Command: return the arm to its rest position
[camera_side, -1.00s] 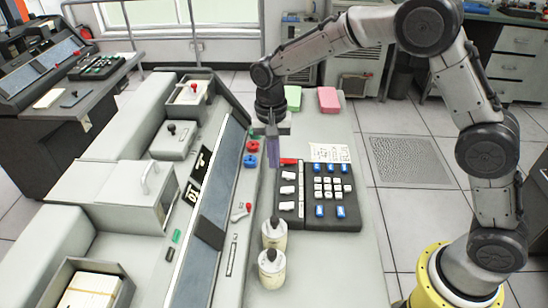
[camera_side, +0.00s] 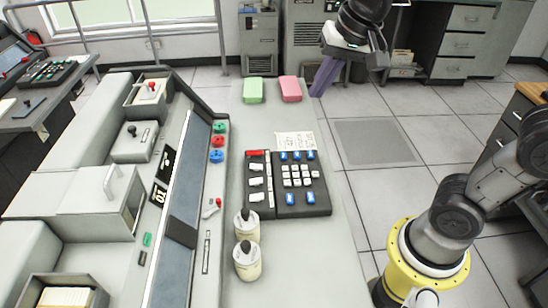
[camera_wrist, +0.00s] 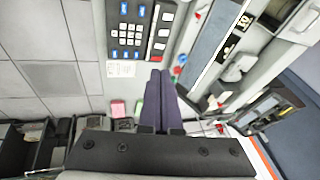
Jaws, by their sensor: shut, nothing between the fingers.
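My gripper (camera_side: 317,92) hangs in the air at the top of the side view, to the right of the pink block. Its purple fingers point down and are shut with nothing between them. In the wrist view the two fingers (camera_wrist: 160,74) lie side by side and touch. My yellow base ring (camera_side: 428,262) is at the lower right of the side view. The upper part of my arm leaves the top of that view.
A dark keypad panel (camera_side: 318,198) lies on the grey desk, with a paper sheet (camera_side: 293,142) behind it. Green (camera_side: 253,91) and pink (camera_side: 290,89) blocks lie at the far end. Two white containers (camera_side: 246,261) stand in front. Open floor (camera_side: 400,185) lies right of the desk.

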